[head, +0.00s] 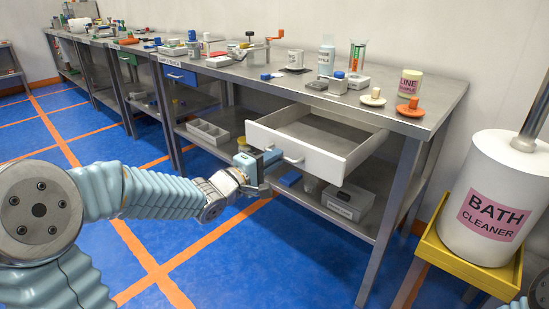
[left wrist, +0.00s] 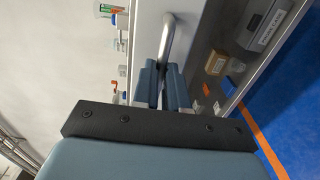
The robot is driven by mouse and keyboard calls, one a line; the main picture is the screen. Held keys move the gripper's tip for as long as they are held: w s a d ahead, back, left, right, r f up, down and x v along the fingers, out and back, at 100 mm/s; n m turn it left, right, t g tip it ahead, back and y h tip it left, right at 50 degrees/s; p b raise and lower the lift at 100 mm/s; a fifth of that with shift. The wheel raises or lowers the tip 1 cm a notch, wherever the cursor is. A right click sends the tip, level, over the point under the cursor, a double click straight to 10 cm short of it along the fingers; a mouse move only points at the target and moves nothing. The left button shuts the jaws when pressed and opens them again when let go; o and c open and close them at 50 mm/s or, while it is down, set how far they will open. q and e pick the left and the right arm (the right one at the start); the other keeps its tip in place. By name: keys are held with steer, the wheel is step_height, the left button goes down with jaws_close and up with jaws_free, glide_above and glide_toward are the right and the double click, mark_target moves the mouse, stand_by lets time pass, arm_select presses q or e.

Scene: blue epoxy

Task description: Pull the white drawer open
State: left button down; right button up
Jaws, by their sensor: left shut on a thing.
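The white drawer (head: 318,160) under the steel workbench stands pulled well out, and its empty inside shows in the head view. A bar handle (head: 293,160) is on its front. My left gripper (head: 271,158) comes in from the left and is shut on that handle. In the left wrist view the blue fingers (left wrist: 162,85) close around the metal handle (left wrist: 169,40), with the white drawer front (left wrist: 150,28) right behind it. My right gripper is not in view; only a small part of my body shows at the bottom right corner.
The steel workbench (head: 440,100) carries bottles, blocks and stamps. A white Bath Cleaner drum (head: 490,200) stands on a yellow stand (head: 440,250) at the right. Blue floor (head: 240,260) is free in front.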

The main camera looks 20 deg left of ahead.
arm_select(q)
steer(key=c, duration=1.2)
jaws_free()
steer(key=shift+o, duration=0.2)
steer(key=v, duration=1.3)
steer(key=shift+s+p, duration=0.4)
steer(key=shift+p, duration=0.05)
steer(key=shift+a, duration=0.1)
steer(key=w+d+f+m+g+y, duration=0.1)
steer(key=w+d+f+m+g, duration=0.2)
steer(key=f, duration=1)
steer(key=w+d+f+m+g+y, duration=0.1)
steer(key=d+f+g, duration=0.3)
steer(key=f, duration=0.8)
steer(key=s+d+f+m+g, duration=0.4)
steer(key=s+d+f, duration=0.2)
steer(key=s+f, duration=0.2)
steer(key=s+d+f+m+g, duration=0.4)
steer(key=s+f, duration=0.5)
steer(key=f, duration=0.4)
steer(key=shift+d+g, duration=0.7)
steer(key=shift+d, duration=0.25)
